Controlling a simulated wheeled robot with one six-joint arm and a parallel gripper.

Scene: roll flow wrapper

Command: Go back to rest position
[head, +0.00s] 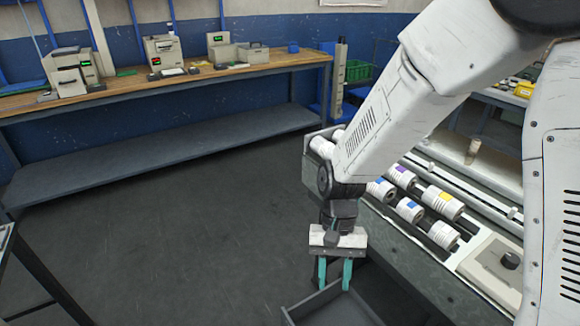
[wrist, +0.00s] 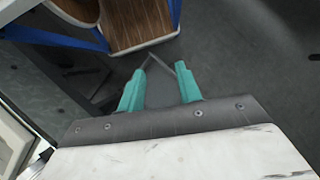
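My gripper (head: 333,274) points downward above a dark open bin (head: 325,310) in the head view. Its two teal fingers are apart, with nothing visible between them. In the wrist view my gripper (wrist: 160,82) also shows its teal fingers spread and empty, with dark floor beyond them. My white arm reaches down from the upper right of the head view and hides part of the machine behind it.
The machine (head: 485,262) on the right holds several white labelled rolls (head: 410,209). A long wooden workbench (head: 160,78) with several devices stands along the blue wall. The grey floor (head: 170,215) at left centre is clear. A dark table edge (head: 40,270) is at lower left.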

